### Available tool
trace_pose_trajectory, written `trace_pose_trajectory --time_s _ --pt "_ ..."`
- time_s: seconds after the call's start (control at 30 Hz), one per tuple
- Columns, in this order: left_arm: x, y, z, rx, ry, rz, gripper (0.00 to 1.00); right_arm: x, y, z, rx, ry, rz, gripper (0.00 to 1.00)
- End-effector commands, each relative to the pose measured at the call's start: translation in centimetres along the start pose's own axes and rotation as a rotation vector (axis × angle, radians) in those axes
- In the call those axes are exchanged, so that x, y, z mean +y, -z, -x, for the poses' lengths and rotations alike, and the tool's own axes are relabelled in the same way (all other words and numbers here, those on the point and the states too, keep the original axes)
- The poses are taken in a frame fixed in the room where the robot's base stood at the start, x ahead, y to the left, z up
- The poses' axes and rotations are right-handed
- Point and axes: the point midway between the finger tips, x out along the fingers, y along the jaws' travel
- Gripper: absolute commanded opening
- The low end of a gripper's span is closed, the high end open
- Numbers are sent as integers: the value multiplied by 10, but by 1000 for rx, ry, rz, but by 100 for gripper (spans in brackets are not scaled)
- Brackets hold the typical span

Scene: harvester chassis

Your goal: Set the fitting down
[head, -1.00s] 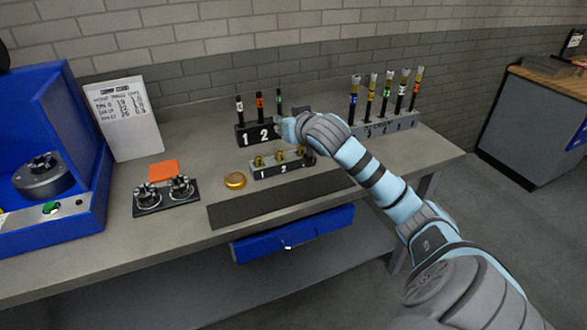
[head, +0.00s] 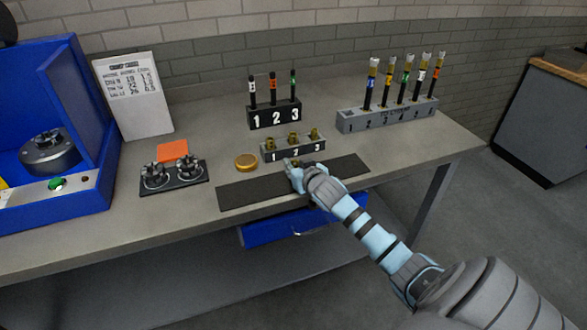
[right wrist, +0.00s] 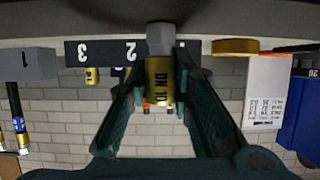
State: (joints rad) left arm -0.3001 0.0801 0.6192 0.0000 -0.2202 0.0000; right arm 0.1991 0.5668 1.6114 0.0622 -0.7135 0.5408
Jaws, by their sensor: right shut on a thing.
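The fitting (right wrist: 159,80) is a brass piece with a grey hex end and dark lettering, seen in the right wrist view. My right gripper (right wrist: 160,92) is shut on it, one finger on each side. The gripper hides most of the fitting there. I cannot tell whether the fitting touches the mat. My left gripper is not in view.
The small rack holds brass fittings (head: 293,139). Behind it stand a black numbered rack (head: 274,116) and a longer grey rack (head: 388,116) with upright tools. A gold disc (head: 246,162) and a black double holder (head: 174,176) are left. The mat's left and right parts are clear.

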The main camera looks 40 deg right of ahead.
Motion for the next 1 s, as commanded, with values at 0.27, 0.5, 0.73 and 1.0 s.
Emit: trace_pose_trajectory --time_s 0.27,0.5,0.73,1.0 --pt "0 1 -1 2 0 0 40 1 -2 -1 0 -1 -1 41" --pt "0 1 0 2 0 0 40 1 -2 0 -1 -1 -1 41" --pt "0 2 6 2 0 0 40 1 1 17 -1 0 3 41" --pt "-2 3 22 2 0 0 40 1 2 87 -3 1 6 41"
